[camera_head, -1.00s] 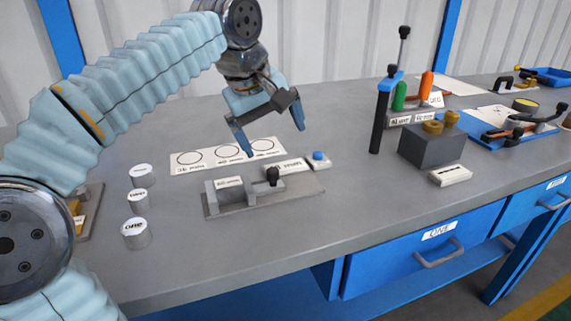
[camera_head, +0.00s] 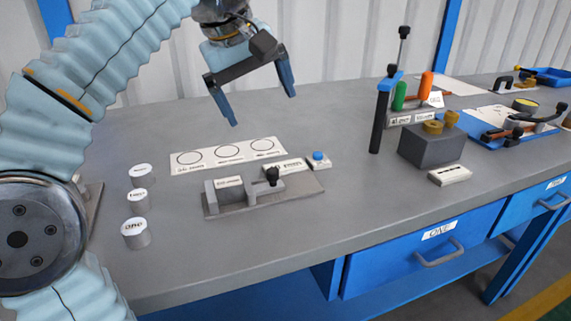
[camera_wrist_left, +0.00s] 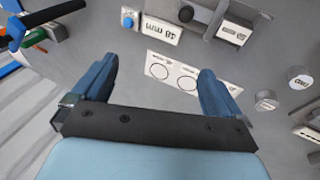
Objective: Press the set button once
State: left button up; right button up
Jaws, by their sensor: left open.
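A blue round button (camera_head: 318,156) sits on a small light base at the back right end of a grey fixture (camera_head: 225,205) on the bench. In the left wrist view the blue button (camera_wrist_left: 127,22) is at the top, beside a white label. My left gripper (camera_head: 262,108) is open and empty, raised above the bench, up and to the left of the button and apart from it. Its two blue fingers (camera_wrist_left: 155,85) show in the left wrist view with nothing between them. My right gripper is in neither view.
The fixture carries a black knob (camera_head: 272,176). A white card with three circles (camera_head: 228,152) lies behind it. Several white-topped cylinders (camera_head: 136,233) stand to the left.

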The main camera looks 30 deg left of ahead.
aim_at(318, 155)
jog(key=k+l, duration=0.8)
jog(key=l, duration=0.1)
